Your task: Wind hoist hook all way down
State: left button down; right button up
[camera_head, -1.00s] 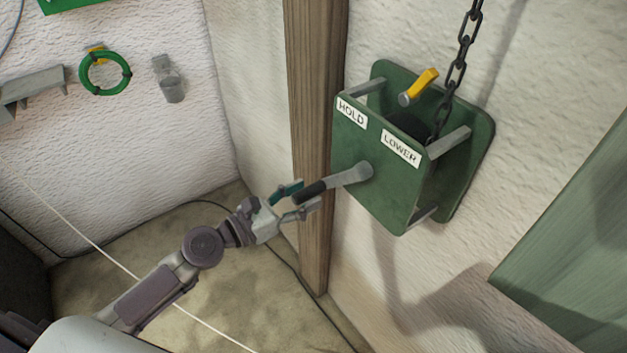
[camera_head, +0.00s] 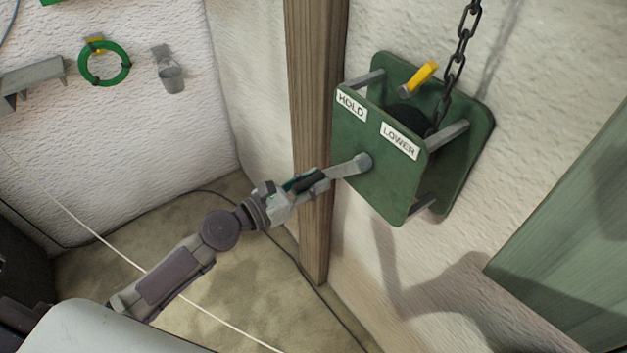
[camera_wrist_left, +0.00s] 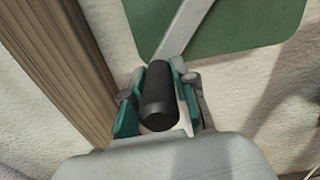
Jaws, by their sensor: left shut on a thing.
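The green hoist housing (camera_head: 385,165) is fixed to the wall, with HOLD and LOWER labels on its front plate. A grey crank arm (camera_head: 350,167) comes out of the plate and points left. My left gripper (camera_head: 312,181) is shut on the crank's black handle, which shows between the fingers in the left wrist view (camera_wrist_left: 158,98). A yellow-tipped lever (camera_head: 424,75) stands at the top of the housing, nearer the HOLD label's side. The chain (camera_head: 458,62) runs up from the housing out of view. The hook is not in view, nor is my right gripper.
A wooden post (camera_head: 313,120) stands just behind the crank handle and my left gripper. A green panel (camera_head: 575,250) is on the wall at right. A green ring (camera_head: 104,63) and a metal cup (camera_head: 170,75) hang on the far wall. Cables cross the floor.

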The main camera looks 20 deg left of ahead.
pick_arm(q)
jog(key=shift+d, duration=0.1)
jog(key=s+d+f+n+p, duration=0.2)
jog(key=s+d+n+p, duration=0.2)
jog(key=n, duration=0.3)
jog(key=shift+s+d+f+p, duration=0.15)
jog(key=shift+d+f+p, duration=0.25)
jog(key=shift+d, duration=0.25)
dwell(0.4)
jog(key=c, duration=0.9)
grip_release()
jog(key=v, duration=1.2)
